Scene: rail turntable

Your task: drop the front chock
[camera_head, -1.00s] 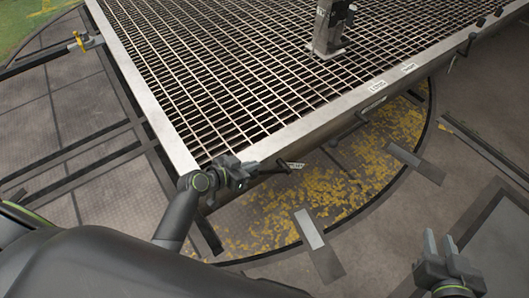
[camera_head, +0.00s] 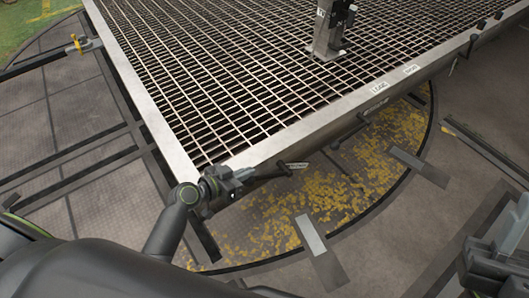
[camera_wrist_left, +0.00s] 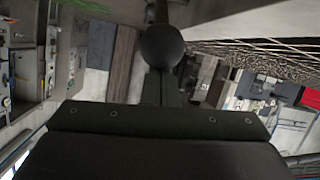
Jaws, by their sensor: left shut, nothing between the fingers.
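My left gripper (camera_head: 242,174) is shut and empty at the near edge of the grated platform (camera_head: 262,151), close to its left front corner. A short dark handle (camera_head: 270,172) with a small pale tag (camera_head: 297,165) sticks out under that edge, just right of the fingertips; I cannot tell whether they touch. In the left wrist view a dark round knob (camera_wrist_left: 162,47) shows ahead of the gripper body. I cannot make out for certain which part is the front chock. My right gripper (camera_head: 500,245) is partly cut off at the lower right, away from the platform.
A grey post (camera_head: 328,38) stands on the grating. Two small white labels (camera_head: 379,88) sit on the platform's rim, above another dark handle (camera_head: 364,117). Below lies a round floor plate with worn yellow paint (camera_head: 365,160) and grey flat bars (camera_head: 312,237).

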